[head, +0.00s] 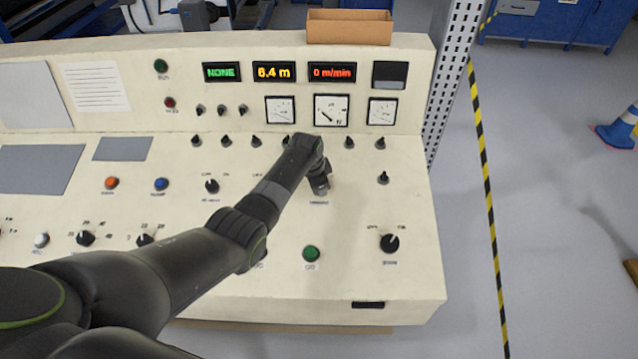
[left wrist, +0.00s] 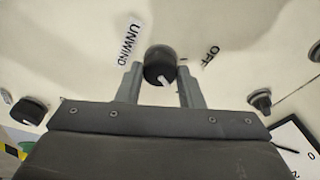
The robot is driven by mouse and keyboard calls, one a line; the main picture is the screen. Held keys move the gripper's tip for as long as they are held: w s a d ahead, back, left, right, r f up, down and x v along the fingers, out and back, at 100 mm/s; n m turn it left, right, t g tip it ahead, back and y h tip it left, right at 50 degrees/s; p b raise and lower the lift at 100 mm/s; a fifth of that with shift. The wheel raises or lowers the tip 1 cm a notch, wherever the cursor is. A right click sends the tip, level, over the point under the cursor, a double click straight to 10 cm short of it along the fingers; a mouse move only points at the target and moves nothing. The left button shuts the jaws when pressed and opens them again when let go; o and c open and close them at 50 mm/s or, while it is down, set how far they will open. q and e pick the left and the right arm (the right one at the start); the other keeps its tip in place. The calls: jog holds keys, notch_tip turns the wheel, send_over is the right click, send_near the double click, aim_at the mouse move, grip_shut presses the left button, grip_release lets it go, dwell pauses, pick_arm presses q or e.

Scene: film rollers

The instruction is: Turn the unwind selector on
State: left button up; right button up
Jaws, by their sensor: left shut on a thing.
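The unwind selector (left wrist: 160,62) is a black round knob with a white pointer mark, seen in the left wrist view. The UNWIND label (left wrist: 132,42) is printed to its left and the OFF label (left wrist: 210,57) to its right. The white mark faces the bottom of that view, towards my gripper. My left gripper (left wrist: 160,84) has a finger on either side of the knob and is shut on it. In the head view my left gripper (head: 321,190) reaches down to the sloping panel and hides the knob. My right gripper is not in view.
The cream console (head: 340,270) carries several other knobs. A green button (head: 311,253) and a larger black knob (head: 390,243) sit nearer the front. A small switch (head: 383,177) stands to the right. Displays read NONE, 6.4 m and 0 m/min above three gauges.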

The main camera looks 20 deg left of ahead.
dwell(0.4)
pick_arm(q)
jog(key=o, duration=1)
jog(key=shift+c, duration=0.2)
jog(key=shift+r, duration=0.15)
jog(key=shift+s+r, duration=0.15)
jog(key=shift+r, duration=0.35)
jog(key=b+v, duration=0.1)
jog(key=v, duration=1.5)
jog(key=shift+b, duration=0.35)
